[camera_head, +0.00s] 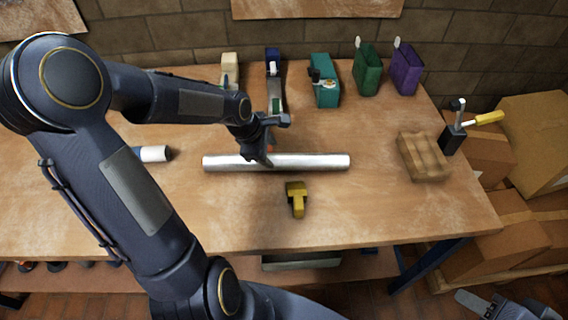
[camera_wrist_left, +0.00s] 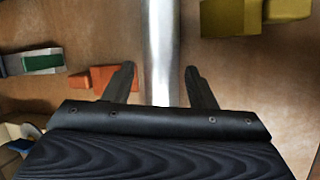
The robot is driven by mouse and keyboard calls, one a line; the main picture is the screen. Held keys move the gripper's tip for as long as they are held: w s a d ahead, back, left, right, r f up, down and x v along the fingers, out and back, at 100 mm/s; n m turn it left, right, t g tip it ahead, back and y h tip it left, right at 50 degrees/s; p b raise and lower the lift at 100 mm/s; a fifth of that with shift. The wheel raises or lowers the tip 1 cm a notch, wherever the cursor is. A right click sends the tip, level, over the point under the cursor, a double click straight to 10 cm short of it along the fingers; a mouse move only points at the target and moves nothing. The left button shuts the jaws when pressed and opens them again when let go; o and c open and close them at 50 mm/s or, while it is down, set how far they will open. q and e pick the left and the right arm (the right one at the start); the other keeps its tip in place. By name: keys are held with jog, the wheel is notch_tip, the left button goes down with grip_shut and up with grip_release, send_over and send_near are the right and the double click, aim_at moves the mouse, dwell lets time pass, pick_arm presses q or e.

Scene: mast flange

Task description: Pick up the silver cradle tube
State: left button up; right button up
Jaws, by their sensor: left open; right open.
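The silver tube (camera_head: 310,161) lies left to right across the middle of the wooden table. In the left wrist view, the tube (camera_wrist_left: 160,45) runs straight up the picture between my two fingers. My left gripper (camera_head: 263,156) is over the tube, left of its middle. Its fingers are open, one on each side of the tube, with a visible gap; it also shows in the left wrist view (camera_wrist_left: 160,82). I cannot tell how far the fingertips are above the table. My right gripper (camera_head: 478,302) is low at the right, off the table, open and away from the tube.
A yellow block-like piece (camera_head: 297,197) lies just in front of the tube. An orange piece (camera_wrist_left: 101,77) is close beside one finger. A wooden block (camera_head: 423,157) is to the right. A teal box (camera_head: 324,88) and other items line the back. The front right is clear.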

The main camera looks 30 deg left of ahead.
aim_at(274, 158)
pick_arm(q)
jog(key=x, duration=0.5)
jog(key=shift+a+f, duration=0.1)
jog(key=shift+f, duration=0.2)
jog(key=shift+s, duration=0.1)
jog(key=c, duration=0.9)
